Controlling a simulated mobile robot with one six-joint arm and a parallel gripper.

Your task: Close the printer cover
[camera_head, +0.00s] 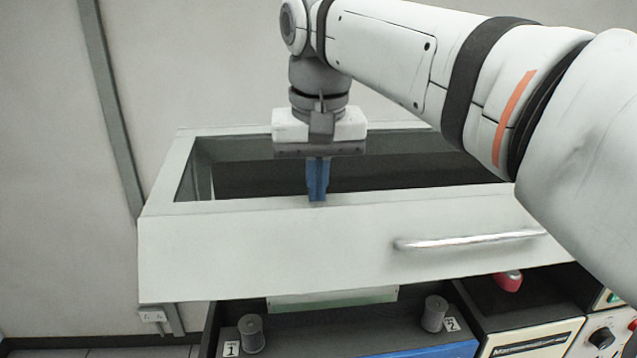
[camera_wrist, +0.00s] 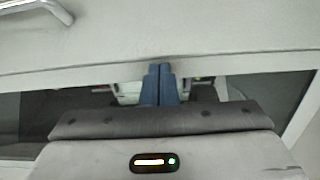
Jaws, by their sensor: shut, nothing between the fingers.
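The printer cover (camera_head: 270,247) is a pale grey-white lid with a dark window in its top and a metal handle (camera_head: 470,241) on its front. It is raised, with a gap below its front edge showing the printer inside. My gripper (camera_head: 317,199) points down with its blue fingers together and empty, at the front rim of the window. In the wrist view the cover (camera_wrist: 170,40) fills the top, and the fingertips (camera_wrist: 158,68) meet the rim's edge. I cannot tell whether they press on it. The handle also shows in the wrist view (camera_wrist: 40,10).
Under the cover are two grey spools (camera_head: 251,333) (camera_head: 435,313) with labels 1 and 2, and a red object (camera_head: 508,281). A control panel with knobs (camera_head: 602,338) is at the lower right. A wall with a grey conduit (camera_head: 112,105) stands behind.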

